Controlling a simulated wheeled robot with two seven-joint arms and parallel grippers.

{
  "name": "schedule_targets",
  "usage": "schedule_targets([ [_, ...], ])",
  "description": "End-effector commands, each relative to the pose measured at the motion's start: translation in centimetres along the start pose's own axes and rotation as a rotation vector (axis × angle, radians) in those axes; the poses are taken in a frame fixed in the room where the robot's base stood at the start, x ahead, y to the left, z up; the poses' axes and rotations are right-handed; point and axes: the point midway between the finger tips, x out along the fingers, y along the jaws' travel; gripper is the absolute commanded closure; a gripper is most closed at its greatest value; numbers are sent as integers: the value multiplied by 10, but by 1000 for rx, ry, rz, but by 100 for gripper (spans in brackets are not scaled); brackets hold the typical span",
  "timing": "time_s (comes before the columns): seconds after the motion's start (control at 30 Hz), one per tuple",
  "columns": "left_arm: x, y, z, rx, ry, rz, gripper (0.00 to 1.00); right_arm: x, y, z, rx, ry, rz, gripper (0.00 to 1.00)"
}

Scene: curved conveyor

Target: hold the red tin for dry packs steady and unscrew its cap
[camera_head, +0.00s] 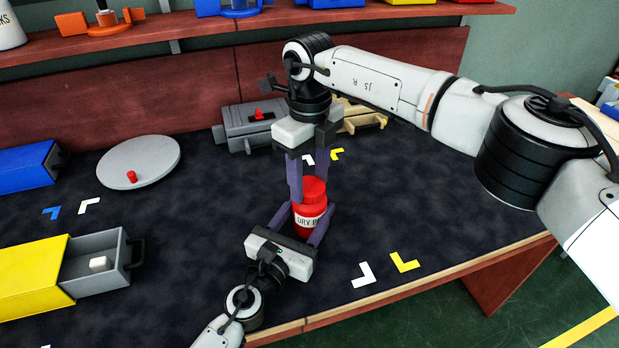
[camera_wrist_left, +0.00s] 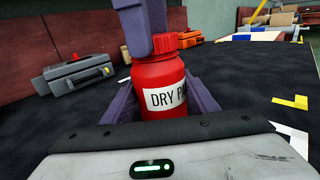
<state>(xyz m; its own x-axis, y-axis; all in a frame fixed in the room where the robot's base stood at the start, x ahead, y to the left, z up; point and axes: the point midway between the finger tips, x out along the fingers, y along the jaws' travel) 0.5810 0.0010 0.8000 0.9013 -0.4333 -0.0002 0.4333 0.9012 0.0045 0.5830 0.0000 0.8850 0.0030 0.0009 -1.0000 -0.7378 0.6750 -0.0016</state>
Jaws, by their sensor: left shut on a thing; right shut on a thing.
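The red tin (camera_head: 309,222) stands upright on the dark table, with a white label reading "DRY P…". Its red cap (camera_head: 314,187) is on top. My left gripper (camera_head: 301,222) is shut on the tin's body from the front; its purple fingers flank the tin in the left wrist view, where the tin (camera_wrist_left: 160,82) is in the middle. My right gripper (camera_head: 309,190) comes down from above and is shut on the cap. One right finger hides part of the cap (camera_wrist_left: 188,40) in the left wrist view.
A grey round disc (camera_head: 140,160) with a red knob lies at the left. A yellow box (camera_head: 35,278) with an open grey drawer (camera_head: 98,285) holding a white cube is front left. A grey device (camera_head: 240,130) stands behind. The table right of the tin is clear apart from corner marks.

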Motion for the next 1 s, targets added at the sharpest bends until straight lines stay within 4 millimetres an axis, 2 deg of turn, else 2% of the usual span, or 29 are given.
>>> schedule_targets([
  [0.3,0,0,-1,0,1,1,100,-1,0,0,-709,-1,2,81],
  [0.5,0,0,-1,0,1,1,100,-1,0,0,-1020,-1,2,81],
  [0.57,0,0,-1,0,1,1,100,-1,0,0,-1065,-2,2,81],
  [1.0,0,0,-1,0,1,1,100,-1,0,0,-1057,-2,2,81],
])
